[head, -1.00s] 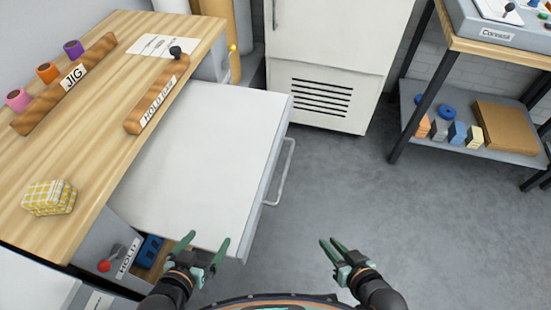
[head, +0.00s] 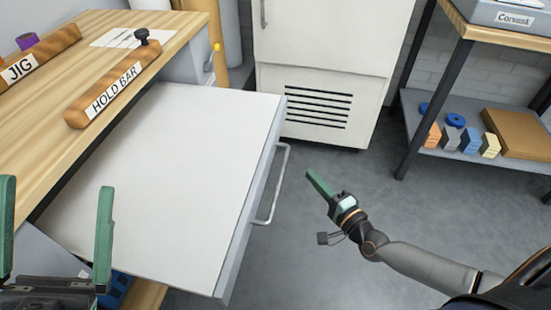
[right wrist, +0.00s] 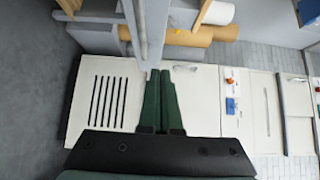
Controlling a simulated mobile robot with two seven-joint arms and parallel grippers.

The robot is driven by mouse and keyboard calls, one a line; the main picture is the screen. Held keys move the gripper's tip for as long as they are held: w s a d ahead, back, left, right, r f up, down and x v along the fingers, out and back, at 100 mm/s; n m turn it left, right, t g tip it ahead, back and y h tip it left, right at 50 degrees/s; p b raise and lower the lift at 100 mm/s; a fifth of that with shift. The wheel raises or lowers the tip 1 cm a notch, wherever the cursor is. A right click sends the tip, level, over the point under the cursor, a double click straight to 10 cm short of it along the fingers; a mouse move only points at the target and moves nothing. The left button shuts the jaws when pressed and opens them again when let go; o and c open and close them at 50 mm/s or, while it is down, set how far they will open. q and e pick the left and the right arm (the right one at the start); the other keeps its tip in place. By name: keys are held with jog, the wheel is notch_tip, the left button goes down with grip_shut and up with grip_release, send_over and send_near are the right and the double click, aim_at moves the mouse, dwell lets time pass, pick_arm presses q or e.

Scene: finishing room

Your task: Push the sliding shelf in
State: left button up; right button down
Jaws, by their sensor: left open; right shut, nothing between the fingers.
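The sliding shelf (head: 165,170) is a white panel pulled out to the right from under the wooden worktop. Its grey front edge carries a bar handle (head: 279,185). My right gripper (head: 318,182) is shut and empty, a little to the right of the handle in the head view. In the right wrist view its closed fingers (right wrist: 160,100) point at a grey vertical bar or edge; I cannot tell whether they touch it. My left gripper (head: 55,235) is open and empty at the lower left, in front of the worktop and shelf.
The worktop (head: 60,125) carries a HOLD BAR block (head: 112,88) and a JIG block (head: 35,62). A white cabinet (head: 325,65) with a vent stands behind. A rack (head: 480,140) with sanding blocks stands at right. The floor right of the shelf is clear.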

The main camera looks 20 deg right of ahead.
aim_at(286, 163)
jog(key=w+a, duration=0.1)
jog(key=w, duration=0.2)
jog(key=w+a+b, duration=0.1)
jog(key=w, duration=0.2)
jog(key=w+a, duration=0.1)
jog(key=w, duration=0.2)
jog(key=shift+w+a, duration=0.3)
jog(key=shift+a, duration=0.1)
jog(key=shift+w+a, duration=0.35)
jog(key=shift+a, duration=0.25)
